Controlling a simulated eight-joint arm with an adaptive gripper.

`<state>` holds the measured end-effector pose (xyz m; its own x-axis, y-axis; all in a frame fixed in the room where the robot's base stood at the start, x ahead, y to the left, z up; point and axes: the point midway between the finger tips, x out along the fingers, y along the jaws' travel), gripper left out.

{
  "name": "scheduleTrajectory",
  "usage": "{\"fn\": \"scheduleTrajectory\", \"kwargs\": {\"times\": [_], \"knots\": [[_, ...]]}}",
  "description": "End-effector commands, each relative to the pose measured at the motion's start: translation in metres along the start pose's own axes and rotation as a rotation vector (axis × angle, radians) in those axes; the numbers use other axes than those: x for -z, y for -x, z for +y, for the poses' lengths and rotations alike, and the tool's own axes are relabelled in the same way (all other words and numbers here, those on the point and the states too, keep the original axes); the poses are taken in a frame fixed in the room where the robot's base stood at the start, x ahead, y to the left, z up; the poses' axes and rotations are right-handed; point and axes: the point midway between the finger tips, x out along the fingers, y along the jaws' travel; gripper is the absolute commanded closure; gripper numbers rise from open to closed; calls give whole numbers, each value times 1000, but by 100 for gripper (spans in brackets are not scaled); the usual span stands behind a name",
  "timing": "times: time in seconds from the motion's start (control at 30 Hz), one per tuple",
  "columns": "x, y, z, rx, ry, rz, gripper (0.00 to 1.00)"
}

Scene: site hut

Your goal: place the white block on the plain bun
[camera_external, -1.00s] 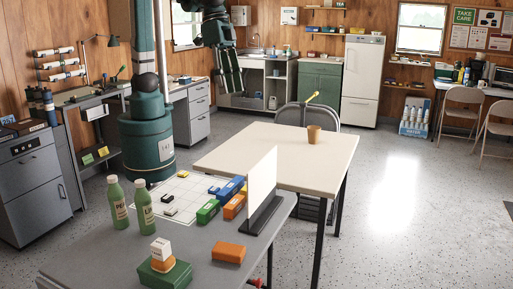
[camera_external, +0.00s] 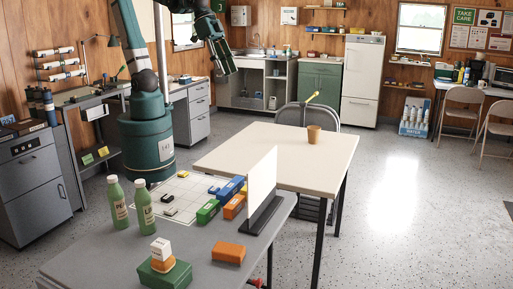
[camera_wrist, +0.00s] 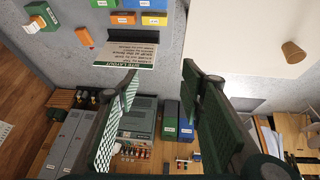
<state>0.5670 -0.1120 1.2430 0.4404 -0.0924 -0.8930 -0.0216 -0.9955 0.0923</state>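In the external view a small white block (camera_external: 160,247) with lettering sits on a small orange piece (camera_external: 163,264), on top of a green box (camera_external: 165,274) at the front of the grey table (camera_external: 100,262). I cannot tell whether that orange piece is the plain bun; no bun shows clearly elsewhere. My gripper (camera_external: 226,74) hangs high in the air at the top, well away from the stack. In the wrist view my gripper (camera_wrist: 159,68) has its two green-padded fingers wide apart with nothing between them.
Two green bottles (camera_external: 118,203) (camera_external: 145,204) stand left of the stack. An orange block (camera_external: 228,252) lies to its right. An upright white panel (camera_external: 262,190) stands at the table's right edge, beside several coloured blocks. A cream table (camera_external: 275,155) behind holds a brown cup (camera_external: 314,134).

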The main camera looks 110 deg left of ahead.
Motion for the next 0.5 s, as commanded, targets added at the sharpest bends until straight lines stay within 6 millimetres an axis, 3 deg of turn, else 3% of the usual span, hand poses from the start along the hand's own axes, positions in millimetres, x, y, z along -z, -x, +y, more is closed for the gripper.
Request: {"fn": "scheduleTrajectory", "kwargs": {"times": [0.5], "knots": [[-86,16,-78,50,-13,102,61]]}}
